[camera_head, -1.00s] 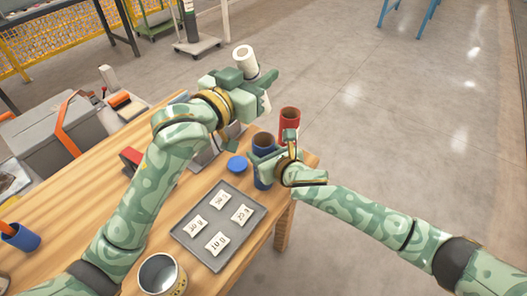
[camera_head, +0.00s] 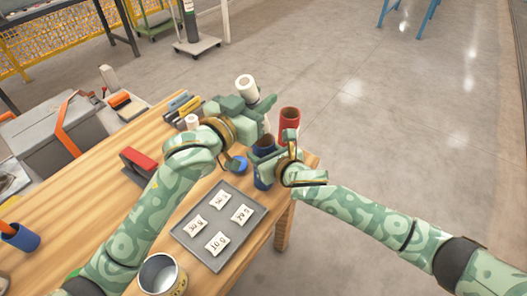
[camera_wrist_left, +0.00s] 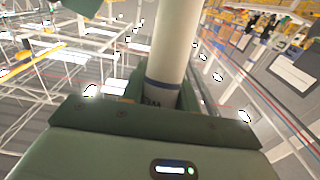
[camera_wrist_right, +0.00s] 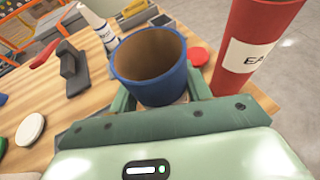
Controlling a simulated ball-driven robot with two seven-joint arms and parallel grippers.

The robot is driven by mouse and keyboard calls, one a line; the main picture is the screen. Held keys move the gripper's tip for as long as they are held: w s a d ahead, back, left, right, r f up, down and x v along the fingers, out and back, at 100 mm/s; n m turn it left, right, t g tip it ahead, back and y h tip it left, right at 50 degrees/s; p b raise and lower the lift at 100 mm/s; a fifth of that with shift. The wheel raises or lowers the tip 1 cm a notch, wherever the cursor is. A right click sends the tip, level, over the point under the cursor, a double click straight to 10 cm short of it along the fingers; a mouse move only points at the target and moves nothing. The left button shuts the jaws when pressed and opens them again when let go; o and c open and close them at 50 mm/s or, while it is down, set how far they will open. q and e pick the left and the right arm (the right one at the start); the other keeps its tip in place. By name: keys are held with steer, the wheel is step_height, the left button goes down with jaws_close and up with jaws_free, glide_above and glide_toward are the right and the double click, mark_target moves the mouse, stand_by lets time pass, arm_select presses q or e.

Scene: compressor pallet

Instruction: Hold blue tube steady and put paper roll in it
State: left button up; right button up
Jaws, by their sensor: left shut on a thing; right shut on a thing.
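The white paper roll (camera_head: 246,87) is held by my left gripper (camera_head: 252,104), which is shut on it above the far end of the table. The roll (camera_wrist_left: 172,50) also fills the middle of the left wrist view. The blue tube (camera_head: 263,143) stands upright near the table's far right corner. My right gripper (camera_head: 272,160) is shut around it. In the right wrist view the blue tube (camera_wrist_right: 152,84) has an open top with a brown inside. The roll is apart from the tube, up and left of it in the head view.
A red tube (camera_head: 289,119) stands just behind the blue tube. A grey tray (camera_head: 185,232) with several labelled packets lies nearer, beside an open can (camera_head: 160,276). A blue disc (camera_head: 238,165) lies by my left gripper. A red-and-black object (camera_head: 139,164) stands left.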

arm_select(q)
steer(key=shift+f, duration=3)
steer(key=o, duration=1)
steer(key=shift+o, duration=0.2)
steer(key=v, duration=1.2)
arm_select(e)
steer(key=o, duration=1)
steer(key=shift+o, duration=0.2)
